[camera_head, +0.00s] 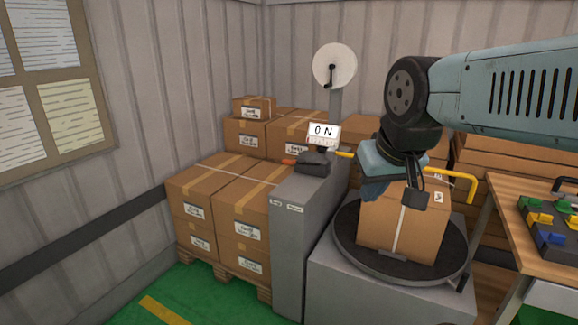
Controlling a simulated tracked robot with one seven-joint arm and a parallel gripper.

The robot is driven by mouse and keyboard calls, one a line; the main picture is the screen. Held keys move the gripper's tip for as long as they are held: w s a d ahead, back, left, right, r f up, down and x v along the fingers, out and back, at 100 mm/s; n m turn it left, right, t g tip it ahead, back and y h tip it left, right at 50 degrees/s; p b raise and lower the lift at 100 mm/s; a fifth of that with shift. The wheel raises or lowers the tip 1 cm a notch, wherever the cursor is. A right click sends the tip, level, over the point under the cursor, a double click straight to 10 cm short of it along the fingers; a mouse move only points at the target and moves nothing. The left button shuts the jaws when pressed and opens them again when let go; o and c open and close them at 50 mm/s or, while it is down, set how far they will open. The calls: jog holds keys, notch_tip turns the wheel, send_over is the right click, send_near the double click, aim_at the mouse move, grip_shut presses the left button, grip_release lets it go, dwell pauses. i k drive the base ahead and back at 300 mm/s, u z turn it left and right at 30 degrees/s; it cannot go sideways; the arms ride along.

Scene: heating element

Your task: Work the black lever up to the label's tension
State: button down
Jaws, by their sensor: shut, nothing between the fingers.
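A dark tensioning device (314,162) sits on top of a grey pedestal (300,200), with an orange grip (289,161) on its left. I cannot clearly tell the black lever apart from its dark body. A white display (323,130) above it reads 0 N. A carton (385,222) with a pale strap stands on a round dark turntable (350,245). Its small label (438,197) is too small to read. My gripper (414,202) is shut and empty, in front of the carton's upper part and to the right of the device. My wrist hides part of the carton.
A yellow bar (468,187) shows just right of my gripper. A white reel (334,65) with a black crank stands behind the pedestal. Stacked cartons (205,185) on a pallet stand left. A wooden table (505,190) with coloured parts is on the right.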

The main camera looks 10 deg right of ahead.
aim_at(301, 161)
jog(key=z, duration=0.15)
jog(key=i, duration=0.85)
jog(key=u, duration=0.05)
